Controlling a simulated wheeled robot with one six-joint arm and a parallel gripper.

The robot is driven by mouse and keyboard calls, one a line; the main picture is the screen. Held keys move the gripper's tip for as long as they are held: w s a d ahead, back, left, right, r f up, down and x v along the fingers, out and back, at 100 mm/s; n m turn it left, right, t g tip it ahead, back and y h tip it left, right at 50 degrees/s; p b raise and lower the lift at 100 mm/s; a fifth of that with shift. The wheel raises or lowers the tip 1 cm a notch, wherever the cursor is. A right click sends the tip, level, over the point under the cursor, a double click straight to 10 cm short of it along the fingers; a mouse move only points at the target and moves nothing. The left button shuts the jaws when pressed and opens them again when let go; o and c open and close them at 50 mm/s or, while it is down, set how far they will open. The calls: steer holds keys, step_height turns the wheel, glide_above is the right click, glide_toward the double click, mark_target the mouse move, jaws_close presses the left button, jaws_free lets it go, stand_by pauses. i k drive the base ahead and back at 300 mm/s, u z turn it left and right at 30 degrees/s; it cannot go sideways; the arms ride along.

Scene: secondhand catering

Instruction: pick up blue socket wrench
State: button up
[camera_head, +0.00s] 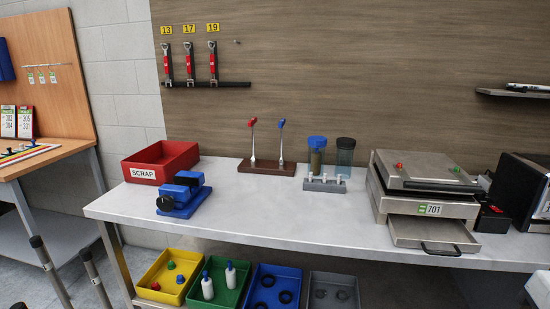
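The blue socket wrench (281,145) stands upright in a dark wooden stand (266,168) at the middle back of the grey workbench. It has a blue upper end and a thin metallic shaft. A similar wrench with a red upper end (252,142) stands to its left in the same stand, apart from it. The lower ends of both wrenches meet the stand. My gripper is not in view.
The red SCRAP bin (143,173) and a blue vise (182,195) are left of the stand. A metal appliance (425,190) stands farther right. The bench front (290,215) is clear.

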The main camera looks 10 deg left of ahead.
mark_target(281, 162)
steer(key=z, duration=0.05)
steer(key=k, duration=0.5)
steer(key=u, duration=1)
steer(key=i, duration=0.7)
steer(key=u, duration=0.65)
steer(key=i, duration=0.85)
steer(key=z, duration=0.4)
steer(key=i, duration=0.65)
steer(key=z, duration=0.6)
